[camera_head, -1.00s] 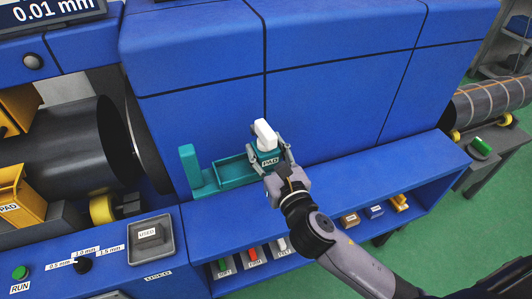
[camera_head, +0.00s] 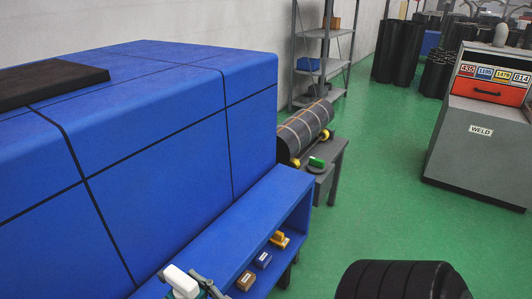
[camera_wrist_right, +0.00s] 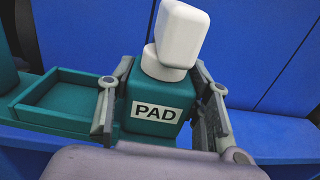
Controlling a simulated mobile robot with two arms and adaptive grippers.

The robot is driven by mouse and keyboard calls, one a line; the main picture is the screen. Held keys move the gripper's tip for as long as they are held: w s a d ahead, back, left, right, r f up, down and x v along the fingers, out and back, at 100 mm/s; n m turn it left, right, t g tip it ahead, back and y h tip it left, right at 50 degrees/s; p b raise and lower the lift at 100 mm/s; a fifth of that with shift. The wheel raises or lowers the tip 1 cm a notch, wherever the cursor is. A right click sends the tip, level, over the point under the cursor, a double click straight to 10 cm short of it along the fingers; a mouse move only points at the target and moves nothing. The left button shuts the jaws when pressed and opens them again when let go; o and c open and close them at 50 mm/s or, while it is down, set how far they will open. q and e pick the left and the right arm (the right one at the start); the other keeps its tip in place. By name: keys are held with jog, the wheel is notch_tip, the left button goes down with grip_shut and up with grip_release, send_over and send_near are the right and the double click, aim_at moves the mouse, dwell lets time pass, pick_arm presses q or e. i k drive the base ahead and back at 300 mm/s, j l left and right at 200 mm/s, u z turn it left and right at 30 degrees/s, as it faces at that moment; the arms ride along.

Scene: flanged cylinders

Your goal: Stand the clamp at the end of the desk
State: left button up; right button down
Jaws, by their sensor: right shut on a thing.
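My right gripper (camera_wrist_right: 160,110) is shut on a teal block marked PAD (camera_wrist_right: 155,100), with one finger on each side. A white, slightly tilted knob (camera_wrist_right: 182,35) tops the block. I cannot tell for sure which thing is the clamp; a yellow item (camera_head: 280,239) sits on the lower shelf. My left gripper is out of view.
Small brown (camera_head: 246,280) and blue (camera_head: 262,260) blocks lie on the lower shelf. A grey table (camera_head: 335,150) past the ledge's end bears a dark strapped cylinder (camera_head: 303,130) and a green item (camera_head: 316,162). A grey WELD cabinet (camera_head: 480,140) stands right. Green floor between is open.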

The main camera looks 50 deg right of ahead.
aim_at(285, 195)
jog(key=z, duration=1.25)
jog(key=i+l+u, duration=0.4)
jog(key=l, duration=0.35)
jog(key=i+l+u, duration=0.2)
jog(key=l, duration=0.2)
